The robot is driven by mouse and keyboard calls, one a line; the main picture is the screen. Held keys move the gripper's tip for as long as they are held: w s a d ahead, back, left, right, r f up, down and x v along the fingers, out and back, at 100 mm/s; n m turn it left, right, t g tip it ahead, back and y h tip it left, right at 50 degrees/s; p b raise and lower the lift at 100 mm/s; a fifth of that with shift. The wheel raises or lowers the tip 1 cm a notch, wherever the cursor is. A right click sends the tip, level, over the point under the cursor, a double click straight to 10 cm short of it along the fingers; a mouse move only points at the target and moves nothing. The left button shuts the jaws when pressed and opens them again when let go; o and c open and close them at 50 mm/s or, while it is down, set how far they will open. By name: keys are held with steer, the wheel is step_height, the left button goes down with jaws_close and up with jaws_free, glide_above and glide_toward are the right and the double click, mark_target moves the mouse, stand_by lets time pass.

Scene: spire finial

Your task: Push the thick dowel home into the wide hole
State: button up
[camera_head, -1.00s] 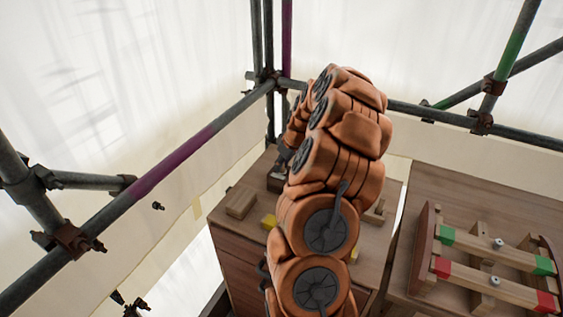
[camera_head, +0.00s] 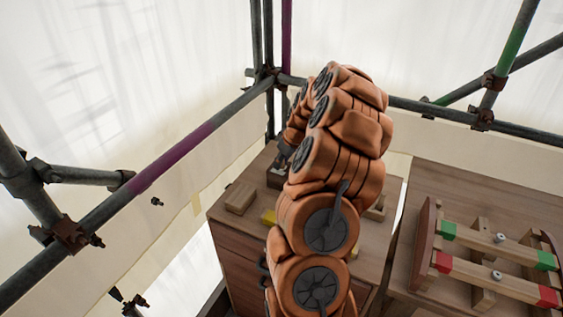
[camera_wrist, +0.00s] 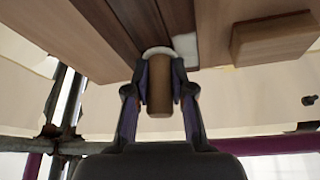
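My gripper (camera_wrist: 159,88) shows in the wrist view with its two dark fingers on either side of a short brown wooden dowel (camera_wrist: 159,100). The fingers appear to press on the dowel's sides. The dowel's far end meets a dark brown piece (camera_wrist: 120,25), beside a whitish rounded patch (camera_wrist: 185,48). The wide hole itself is not visible, so I cannot tell how deep the dowel sits. In the head view my orange arm hides most of the gripper, and a dark block (camera_head: 275,180) shows just left of it on the cabinet top.
A light wooden block (camera_head: 240,198) lies left on the cabinet top; a block also shows at right in the wrist view (camera_wrist: 272,40). A yellow piece (camera_head: 268,216) is partly behind my arm. A wooden frame with red and green bars (camera_head: 490,265) lies right. Scaffold poles (camera_head: 200,140) surround the place.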

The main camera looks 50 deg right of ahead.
steer(key=o, duration=0.4)
steer(key=shift+s+a+f, duration=0.1)
steer(key=shift+a+f, duration=0.15)
steer(key=shift+f, duration=0.5)
steer(key=shift+o, duration=0.2)
steer(key=shift+d+r, duration=0.15)
steer(key=shift+r, duration=0.15)
steer(key=shift+r+p, duration=0.75)
steer(key=shift+p, duration=0.15)
steer(key=b+v, duration=0.3)
steer(key=v, duration=0.9)
steer(key=shift+b, duration=0.35)
